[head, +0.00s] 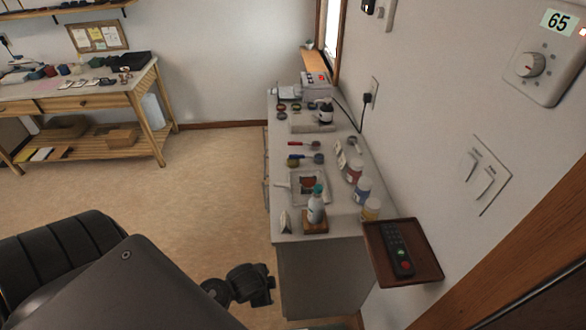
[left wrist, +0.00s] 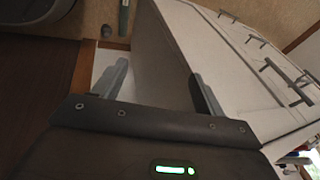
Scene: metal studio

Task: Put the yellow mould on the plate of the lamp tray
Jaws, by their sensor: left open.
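I cannot pick out the yellow mould in either view. On the grey counter (head: 345,222), a pale square tray (head: 296,194) holds a small brown-orange item; further back, a low light tray (head: 299,128) has a dark bottle (head: 325,112) on it. I cannot tell which is the lamp tray. In the left wrist view my left gripper (left wrist: 162,88) is open, its two grey fingers apart with nothing between them, facing the pale end panel of a cabinet. A dark arm part of mine shows beside the counter's near end in the head view. My right gripper does not show.
A white bottle (head: 316,208) with a teal top stands on a wooden block (head: 315,226) at the counter's near end. Several jars line the wall side. A brown wall shelf (head: 425,262) holds a remote (head: 398,250). A wooden workbench (head: 75,97) stands far left; floor between is clear.

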